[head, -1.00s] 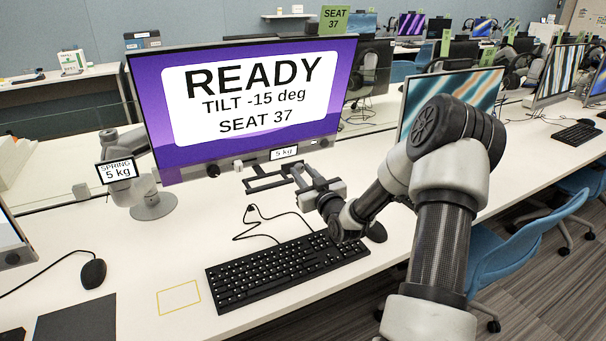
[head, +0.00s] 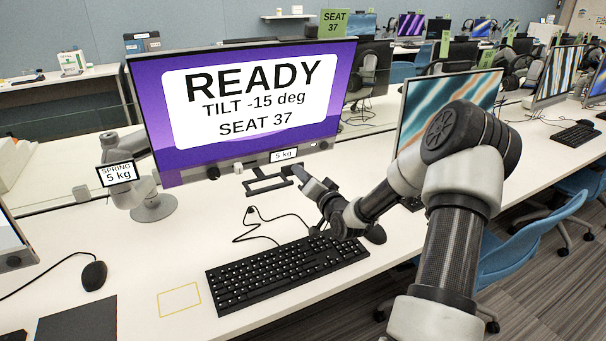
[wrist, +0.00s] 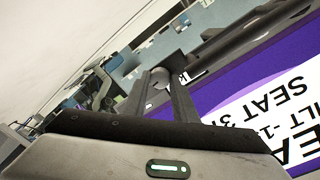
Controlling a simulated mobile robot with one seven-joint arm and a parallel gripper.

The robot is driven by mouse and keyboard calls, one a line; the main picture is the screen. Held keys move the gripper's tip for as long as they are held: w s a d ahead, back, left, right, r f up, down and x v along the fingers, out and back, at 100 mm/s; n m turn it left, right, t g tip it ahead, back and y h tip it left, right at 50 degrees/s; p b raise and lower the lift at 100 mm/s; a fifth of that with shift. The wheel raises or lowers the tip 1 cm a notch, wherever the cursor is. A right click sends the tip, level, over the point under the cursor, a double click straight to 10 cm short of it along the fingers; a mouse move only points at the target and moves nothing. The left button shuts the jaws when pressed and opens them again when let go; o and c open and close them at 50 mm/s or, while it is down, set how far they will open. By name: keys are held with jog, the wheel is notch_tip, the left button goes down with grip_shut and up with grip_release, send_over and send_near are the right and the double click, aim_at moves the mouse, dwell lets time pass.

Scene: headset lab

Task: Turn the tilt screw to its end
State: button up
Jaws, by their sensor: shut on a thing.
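The monitor (head: 250,104) of seat 37 reads "READY, TILT -15 deg, SEAT 37". My gripper (head: 298,171) is below the right part of its lower edge, by a black open frame (head: 268,181). In the wrist view, my two fingers (wrist: 172,82) are closed about a small grey rounded piece (wrist: 160,77), which looks like the tilt screw's head. The fingers hide much of it. The purple screen (wrist: 265,100) shows to the right in that view. In the head view the screw cannot be made out behind my gripper.
A black keyboard (head: 287,270) and a mouse (head: 375,233) lie in front of my gripper, with a loose cable (head: 262,222). A monitor arm (head: 135,178) with a "SPRING 5 kg" sign (head: 117,173) stands left. A neighbouring monitor (head: 450,105) stands behind my arm.

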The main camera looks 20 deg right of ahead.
jog(key=m+y+p, duration=0.1)
jog(key=m+p, duration=0.1)
jog(key=m, duration=0.8)
jog(key=shift+d+p, duration=0.1)
jog(key=shift+p, duration=0.3)
jog(key=shift+m, duration=0.4)
jog(key=o, duration=0.8)
jog(key=shift+c, duration=0.2)
jog(key=s+p, duration=0.1)
jog(key=s, duration=1.6)
jog(key=shift+s+d+r+p, duration=0.25)
jog(key=shift+d+r+p, duration=0.1)
jog(key=shift+d+r, duration=0.1)
